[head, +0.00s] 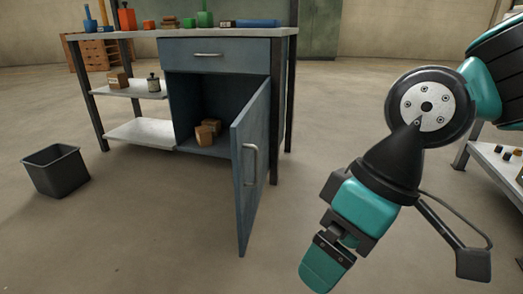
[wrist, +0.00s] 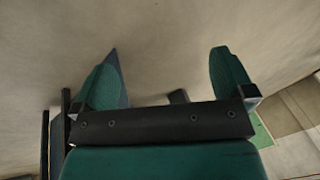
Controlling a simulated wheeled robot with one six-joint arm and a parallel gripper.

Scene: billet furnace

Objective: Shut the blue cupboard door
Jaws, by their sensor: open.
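The blue cupboard door (head: 256,165) stands wide open in the head view, swung out toward me from the right side of the cupboard (head: 200,105). A vertical silver handle (head: 250,164) is on its outer face.
The workbench top (head: 140,33) carries several tools and blocks. A closed drawer (head: 216,54) is above the cupboard. A dark bin (head: 55,171) stands on the floor at the left. Another table (head: 495,165) is at the right edge. The floor (head: 150,245) in front is clear.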

